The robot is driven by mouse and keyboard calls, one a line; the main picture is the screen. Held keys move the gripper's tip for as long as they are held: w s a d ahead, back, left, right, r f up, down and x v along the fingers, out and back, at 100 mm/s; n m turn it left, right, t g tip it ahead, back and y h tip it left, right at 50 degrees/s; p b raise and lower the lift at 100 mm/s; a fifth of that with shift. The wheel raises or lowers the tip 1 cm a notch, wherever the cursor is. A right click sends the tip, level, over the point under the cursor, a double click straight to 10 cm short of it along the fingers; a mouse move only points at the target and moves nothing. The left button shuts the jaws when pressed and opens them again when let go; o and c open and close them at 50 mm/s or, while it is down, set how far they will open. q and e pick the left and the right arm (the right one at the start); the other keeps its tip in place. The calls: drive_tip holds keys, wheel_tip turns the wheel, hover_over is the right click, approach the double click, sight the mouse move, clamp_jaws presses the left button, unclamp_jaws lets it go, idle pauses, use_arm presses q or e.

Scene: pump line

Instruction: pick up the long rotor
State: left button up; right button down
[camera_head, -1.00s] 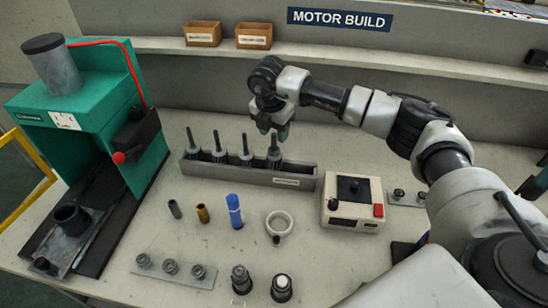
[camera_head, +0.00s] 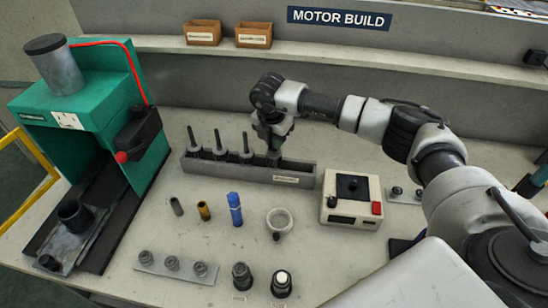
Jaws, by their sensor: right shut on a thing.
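Several dark rotors with upright shafts stand in a row in a grey rack (camera_head: 240,171). Three shafts show clear, such as the left rotor (camera_head: 193,145), a middle rotor (camera_head: 219,145) and another rotor (camera_head: 246,147). My right gripper (camera_head: 273,150) points down at the rack's right end. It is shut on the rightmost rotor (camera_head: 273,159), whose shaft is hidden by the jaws. The rotor's lower part still sits within the rack. I cannot compare its length with the others now. My left gripper is not in view.
A green press (camera_head: 90,115) stands at the left. A beige box with a red button (camera_head: 352,201) is right of the rack. Two bins (camera_head: 203,33) sit on the back shelf.

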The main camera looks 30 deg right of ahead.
drive_tip(key=shift+r, duration=0.15)
drive_tip(key=shift+w+r+b, duration=0.1)
drive_tip(key=shift+r+b, duration=0.25)
drive_tip(key=shift+r, duration=0.45)
drive_tip(key=r, duration=0.2)
drive_tip(key=shift+s+d+r+b, duration=0.2)
drive_tip(key=shift+s+r+b, duration=0.05)
drive_tip(key=shift+r+b, duration=0.1)
drive_tip(key=s+d+r+b, duration=0.2)
drive_tip(key=s+d+r, duration=0.4)
drive_tip(key=s, duration=0.3)
drive_tip(key=shift+s+r+b, duration=0.2)
drive_tip(key=shift+r+b, duration=0.1)
drive_tip(key=shift+f, duration=0.1)
